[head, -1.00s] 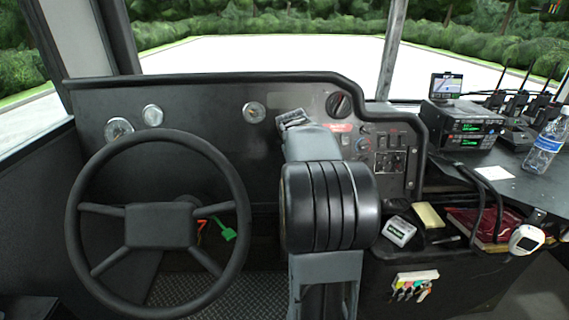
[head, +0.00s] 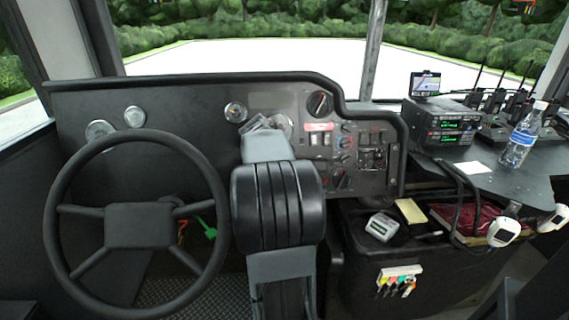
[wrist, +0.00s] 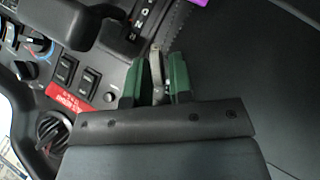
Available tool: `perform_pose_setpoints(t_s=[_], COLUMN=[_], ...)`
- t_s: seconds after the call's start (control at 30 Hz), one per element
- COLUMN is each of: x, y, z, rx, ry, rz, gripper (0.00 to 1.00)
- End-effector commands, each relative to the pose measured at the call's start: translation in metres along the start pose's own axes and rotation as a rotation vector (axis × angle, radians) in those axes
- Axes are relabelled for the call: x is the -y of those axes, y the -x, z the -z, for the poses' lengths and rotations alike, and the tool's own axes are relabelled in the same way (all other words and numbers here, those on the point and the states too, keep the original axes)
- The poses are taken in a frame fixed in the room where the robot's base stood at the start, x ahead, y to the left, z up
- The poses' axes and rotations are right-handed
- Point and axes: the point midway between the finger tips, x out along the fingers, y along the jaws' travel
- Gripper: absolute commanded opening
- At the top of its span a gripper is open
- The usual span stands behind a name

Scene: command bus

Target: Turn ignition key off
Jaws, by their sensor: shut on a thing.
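My gripper shows in the wrist view (wrist: 156,92), with its two green fingertips close together on either side of a thin grey metal piece, which I take to be the ignition key (wrist: 155,65). The gripper looks shut on it. The key's far end and its lock cannot be made out clearly. In the head view my arm reaches to the dashboard (head: 185,125), and the arm's end hides the fingertips and the key.
The steering wheel (head: 138,228) stands left of my arm, with a green tag (head: 207,228) behind it. A radio (head: 445,125) and a water bottle (head: 520,140) sit further right.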

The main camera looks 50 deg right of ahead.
Motion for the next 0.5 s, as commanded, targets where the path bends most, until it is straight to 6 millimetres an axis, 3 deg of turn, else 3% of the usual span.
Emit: perform_pose_setpoints(t_s=[0.07,0.1,0.2,0.5], x=[-0.0006,-0.0006,-0.0002,0.0004], y=[0.0009,0.0010,0.0010,0.0042], z=[0.0016,0.0017,0.0014,0.0014], rx=[-0.006,-0.006,-0.005,-0.004], ry=[0.001,0.001,0.001,0.002], rz=[-0.002,-0.002,-0.001,0.000], gripper=[0.00,0.23,0.33,0.34])
